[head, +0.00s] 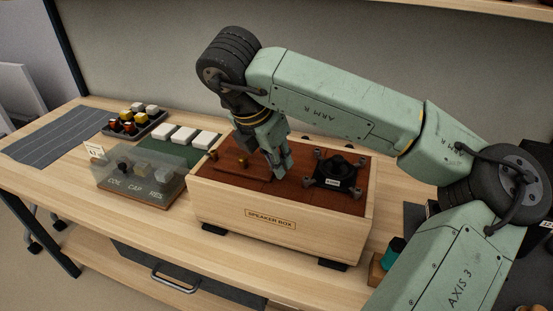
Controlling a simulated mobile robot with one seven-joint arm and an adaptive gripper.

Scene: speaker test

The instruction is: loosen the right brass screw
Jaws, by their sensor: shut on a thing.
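The open-topped wooden speaker box (232,203) stands on the bench, with a reddish-brown panel inside. Two small brass screws stand up from the panel, one at the left (212,155) and one in the middle (241,162). My gripper (278,175) points down at the panel, to the right of both and in line with them. It is shut on what seems to be the right brass screw, which the fingers hide. How far that screw is turned cannot be seen.
A black speaker driver (336,172) sits on the panel right of my gripper. Left of the box are a clear-lidded case (140,180), a green mat (180,153) with white blocks and a dark tray (155,125) of small parts. A teal-topped object (392,250) stands at the right.

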